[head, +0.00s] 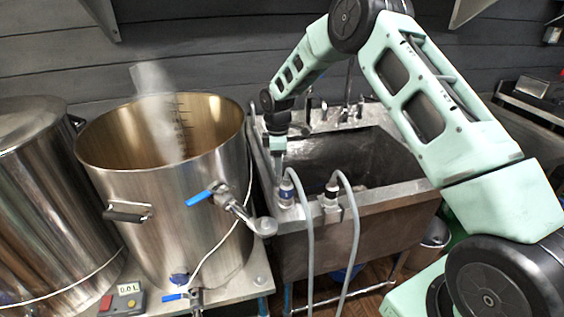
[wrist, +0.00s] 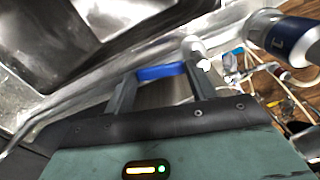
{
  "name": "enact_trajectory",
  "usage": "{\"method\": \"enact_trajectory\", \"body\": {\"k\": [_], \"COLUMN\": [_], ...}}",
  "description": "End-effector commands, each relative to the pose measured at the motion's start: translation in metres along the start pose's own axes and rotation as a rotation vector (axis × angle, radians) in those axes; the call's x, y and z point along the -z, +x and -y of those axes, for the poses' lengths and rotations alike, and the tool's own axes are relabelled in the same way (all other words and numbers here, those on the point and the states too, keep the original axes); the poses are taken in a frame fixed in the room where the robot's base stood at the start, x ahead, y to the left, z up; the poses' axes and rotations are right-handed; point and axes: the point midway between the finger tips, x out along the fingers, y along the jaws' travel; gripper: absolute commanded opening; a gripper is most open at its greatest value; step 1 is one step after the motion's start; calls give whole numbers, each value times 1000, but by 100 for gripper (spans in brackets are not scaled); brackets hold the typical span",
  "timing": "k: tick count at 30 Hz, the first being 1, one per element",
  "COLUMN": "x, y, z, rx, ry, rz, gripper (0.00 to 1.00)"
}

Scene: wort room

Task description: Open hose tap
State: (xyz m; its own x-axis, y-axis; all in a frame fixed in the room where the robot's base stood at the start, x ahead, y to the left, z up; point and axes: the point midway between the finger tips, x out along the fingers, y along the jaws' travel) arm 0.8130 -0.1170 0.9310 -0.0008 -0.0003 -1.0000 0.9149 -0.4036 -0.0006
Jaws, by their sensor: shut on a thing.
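In the wrist view my gripper (wrist: 160,75) is shut on a blue lever (wrist: 158,73), which spans the gap between the two dark fingers. The lever lies beside the metal sink rim. A fitting with a dark blue band marked 1 (wrist: 290,38) is to the right of the fingers. In the head view my gripper (head: 279,160) is low over the sink's front left corner, just above a blue-banded hose fitting (head: 286,192). The held lever is hidden there. A second hose fitting (head: 331,194) stands to its right. Grey hoses (head: 308,250) hang down from both fittings.
A steel sink (head: 370,212) lies under my arm. A large open kettle (head: 165,225) stands to its left, with a blue-handled valve (head: 200,197) facing the sink. Another steel vessel (head: 45,190) is at far left. A small control box (head: 122,302) sits in front.

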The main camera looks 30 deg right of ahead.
Motion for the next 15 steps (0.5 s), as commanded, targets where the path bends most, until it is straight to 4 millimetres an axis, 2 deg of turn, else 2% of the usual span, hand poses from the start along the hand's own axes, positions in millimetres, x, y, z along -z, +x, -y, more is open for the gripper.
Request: {"method": "enact_trajectory", "body": {"k": [6,15], "x": [7,12], "y": [-2,-2], "z": [-1,0], "rx": [-4,-6], "ry": [-130,-218], "rz": [-2,-2], "gripper": [15,15]}}
